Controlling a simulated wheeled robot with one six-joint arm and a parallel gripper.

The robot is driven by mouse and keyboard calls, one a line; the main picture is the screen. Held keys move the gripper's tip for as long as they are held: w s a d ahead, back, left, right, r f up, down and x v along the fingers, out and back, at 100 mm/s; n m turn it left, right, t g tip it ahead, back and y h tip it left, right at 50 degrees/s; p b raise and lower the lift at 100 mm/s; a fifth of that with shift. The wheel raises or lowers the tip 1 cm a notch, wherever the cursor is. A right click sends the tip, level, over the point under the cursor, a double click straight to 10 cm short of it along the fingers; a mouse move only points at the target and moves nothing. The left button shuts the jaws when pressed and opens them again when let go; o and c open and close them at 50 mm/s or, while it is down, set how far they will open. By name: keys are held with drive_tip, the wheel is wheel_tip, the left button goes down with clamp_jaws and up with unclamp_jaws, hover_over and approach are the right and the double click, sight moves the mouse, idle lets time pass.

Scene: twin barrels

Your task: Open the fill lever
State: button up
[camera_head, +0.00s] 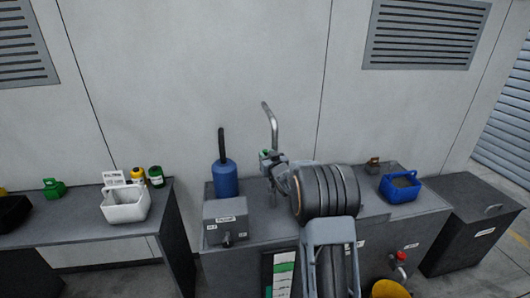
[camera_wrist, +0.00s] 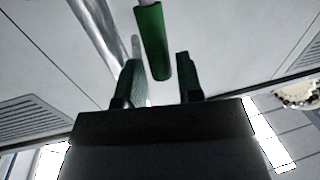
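A green lever handle (camera_wrist: 153,40) hangs down from the top of the wrist view, its lower end in line with the gap between my fingers. My gripper (camera_wrist: 160,82) is open, with one dark finger on each side of that end. I see no clear contact, and I cannot tell how deep the lever sits between the fingers.
A blue cylinder (camera_head: 224,180) and a grey box (camera_head: 226,221) stand left of the spout on the counter (camera_head: 380,225). A blue bin (camera_head: 400,187) stands at right. A red valve (camera_head: 401,255) is on the counter's front, above a yellow bucket (camera_head: 388,289).

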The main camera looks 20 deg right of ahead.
drive_tip(key=shift+w, duration=1.2)
drive_tip(key=shift+c, duration=0.5)
clamp_jaws()
